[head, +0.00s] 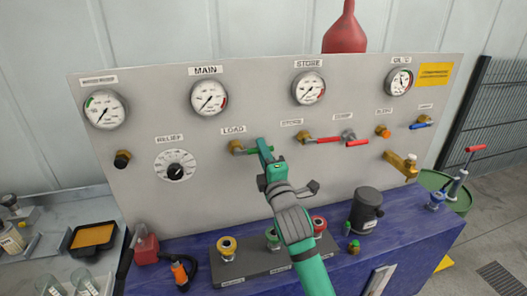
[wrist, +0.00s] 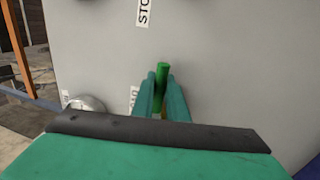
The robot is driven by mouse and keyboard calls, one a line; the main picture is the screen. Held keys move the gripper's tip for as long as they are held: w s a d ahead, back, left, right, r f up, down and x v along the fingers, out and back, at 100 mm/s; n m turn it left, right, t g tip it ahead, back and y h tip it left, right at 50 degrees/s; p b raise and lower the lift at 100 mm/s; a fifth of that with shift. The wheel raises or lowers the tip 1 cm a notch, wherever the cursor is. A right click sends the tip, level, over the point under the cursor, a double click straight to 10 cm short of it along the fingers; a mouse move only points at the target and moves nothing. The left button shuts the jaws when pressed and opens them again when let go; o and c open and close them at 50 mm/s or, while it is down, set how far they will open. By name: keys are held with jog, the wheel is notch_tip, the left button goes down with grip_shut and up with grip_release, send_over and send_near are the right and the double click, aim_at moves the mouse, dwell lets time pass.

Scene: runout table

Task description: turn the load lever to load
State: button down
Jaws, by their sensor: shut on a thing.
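The load lever (head: 240,152) sits under the LOAD label on the grey panel (head: 260,185). It has a brass body and a green handle that points to the right, roughly level. My gripper (head: 264,145) is at the handle's right end and hides part of it. In the wrist view the green handle (wrist: 162,78) stands between the two teal fingers, and my gripper (wrist: 162,90) is shut on it. The lever's brass body is mostly hidden in the wrist view.
Red-handled valves (head: 325,139) are to the right of my gripper. Gauges (head: 210,97) line the panel's top, and a relief dial (head: 175,165) is at lower left. Below, a dark block (head: 255,266) with coloured fittings and a dark canister (head: 366,208) stand on the blue bench (head: 420,215).

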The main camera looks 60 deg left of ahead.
jog(key=shift+s, duration=0.15)
jog(key=c, duration=1.7)
grip_release()
jog(key=shift+a, duration=0.1)
jog(key=shift+c, duration=0.2)
jog(key=shift+d+f, duration=0.1)
jog(key=shift+d, duration=0.4)
jog(key=v, duration=1)
jog(key=shift+a, duration=0.1)
